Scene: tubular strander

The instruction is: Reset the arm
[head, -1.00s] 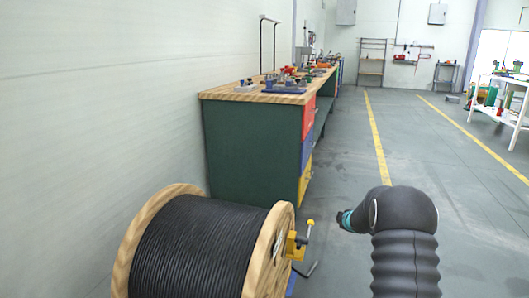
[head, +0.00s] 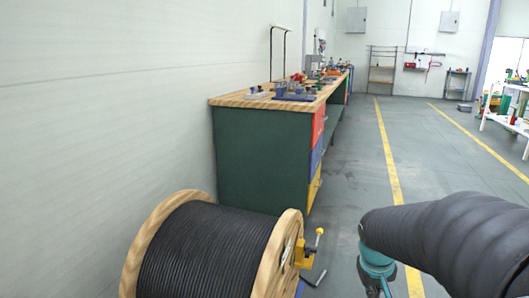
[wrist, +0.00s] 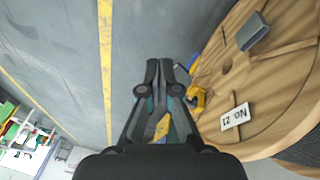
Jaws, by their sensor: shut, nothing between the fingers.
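My gripper (wrist: 165,72) shows in the wrist view as two dark fingers pointing away from the camera. It is shut and holds nothing. The round wooden flange of the cable reel (wrist: 270,75) is beside it on the right, apart from the fingertips. In the head view my arm, in a black ribbed sleeve (head: 455,240), reaches in from the lower right and ends in a teal joint (head: 376,262).
The reel of black cable (head: 205,250) stands at the lower left, with a yellow clamp (head: 305,255) on its side. A green workbench (head: 262,160) with tools runs along the left wall. A white table (head: 508,122) stands far right.

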